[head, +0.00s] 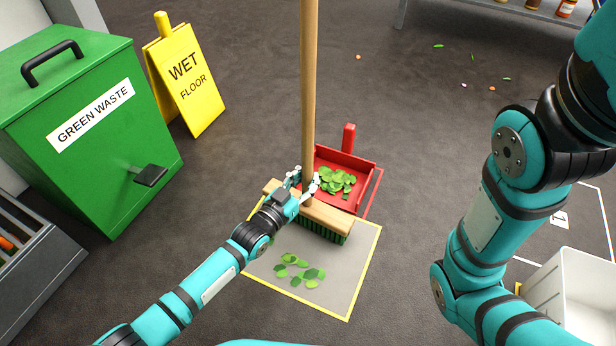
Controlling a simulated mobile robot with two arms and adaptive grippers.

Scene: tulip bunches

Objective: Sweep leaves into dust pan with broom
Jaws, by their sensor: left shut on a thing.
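The broom has a long wooden handle (309,90) and a wooden head with green bristles (322,228). My left gripper (305,186) is shut on the broom handle low down, just above the head. The handle stands close to upright. The red dust pan (368,165) lies on the floor just beyond the broom head, with a pile of green leaves (337,182) in it. More green leaves (300,272) lie on the yellow-edged grey mat (343,290), on the near side of the broom. My right arm is at the right, but its gripper is out of the picture.
A green waste bin (150,130) and a yellow wet floor sign (187,85) stand at the left. A grey crate (40,290) is at lower left, a white bin (580,290) at lower right. Small leaf and petal scraps (438,45) lie at the back. The floor between is clear.

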